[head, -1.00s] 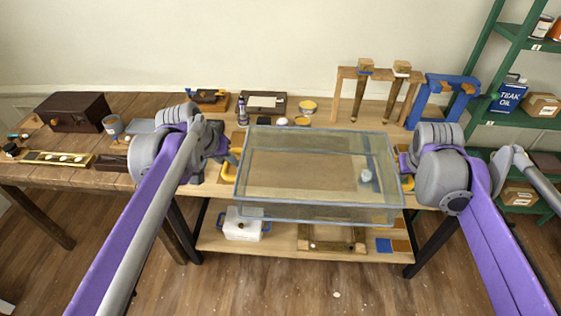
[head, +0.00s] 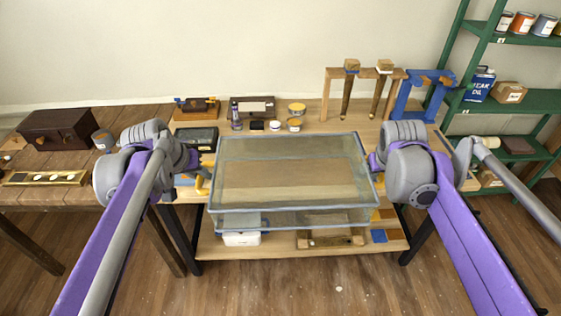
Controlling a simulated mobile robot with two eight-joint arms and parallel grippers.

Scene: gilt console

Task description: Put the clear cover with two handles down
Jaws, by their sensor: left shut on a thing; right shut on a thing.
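The clear cover (head: 292,216) is a large see-through box with grey-blue edges, in the middle of the head view. It appears held above the front part of the light wooden workbench (head: 350,123), its near side overlapping the bench's front edge in the picture. My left gripper (head: 198,178) is shut at the cover's left side, where a yellow handle (head: 203,184) partly shows. My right gripper (head: 376,168) is at the right side, its fingers mostly hidden by my wrist; only a little yellow shows there. The gap under the cover cannot be judged.
A blue stand (head: 425,95) is at the back right. A green shelf (head: 520,103) stands right; a darker table with a chest (head: 58,129) stands left.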

